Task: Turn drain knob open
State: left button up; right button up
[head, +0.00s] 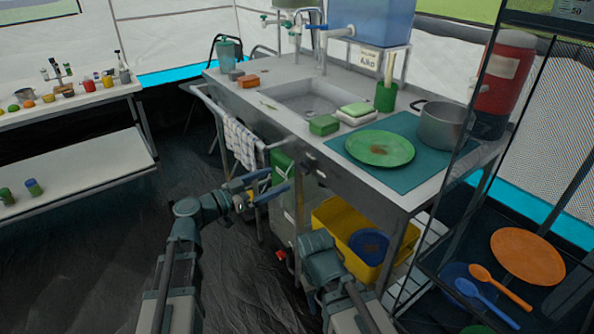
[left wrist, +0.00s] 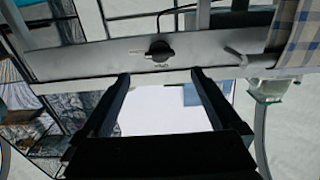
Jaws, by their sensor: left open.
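The drain knob (left wrist: 158,50) is a small black knob on the grey metal front panel of the sink unit, with small marking beside it in the left wrist view. In the head view a dark knob shape (head: 310,157) shows on the panel right of the towel, too small to read its setting. My left gripper (head: 276,183) is open and empty, in front of and below the panel. In the left wrist view its fingertips (left wrist: 161,80) are spread, with the knob beyond the gap between them, apart from both. My right gripper is not in view; only its arm shows.
A checked towel (head: 244,145) hangs from the rail left of the knob. The counter (head: 246,98) holds a sink, green plate (head: 380,148) and pot (head: 443,126). A yellow crate (head: 335,214) stands below. A dark rack (head: 470,190) with utensils is at right.

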aim_at(299, 169)
pick_arm(q)
jog(key=x, duration=0.8)
jog(key=shift+w+d, duration=0.1)
jog(key=shift+d, duration=0.1)
jog(key=c, duration=1.4)
jog(key=shift+o, duration=0.2)
